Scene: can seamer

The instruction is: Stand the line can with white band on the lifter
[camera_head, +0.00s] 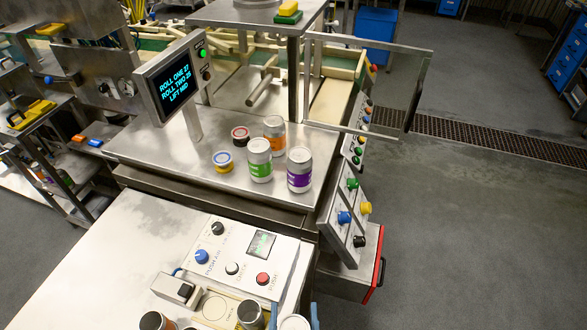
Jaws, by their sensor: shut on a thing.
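At the bottom edge, two upright blue fingers flank a pale-topped can (294,322). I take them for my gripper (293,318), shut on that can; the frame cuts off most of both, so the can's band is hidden. Two open-topped cans, one on the left (153,320) and one in the middle (250,315), stand nearby, also cut off. I cannot pick out the lifter with certainty. The screen (172,82) on the steel machine reads ROLL ONE 27, ROLL TWO 25, LIFT MID.
Green-banded (260,161), purple-banded (299,170) and orange-banded (274,134) cans stand on the steel deck (180,155), beside two low tins. A control panel (240,255) lies nearer. A clear-framed guard (417,88) sticks out right. The floor at right is open.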

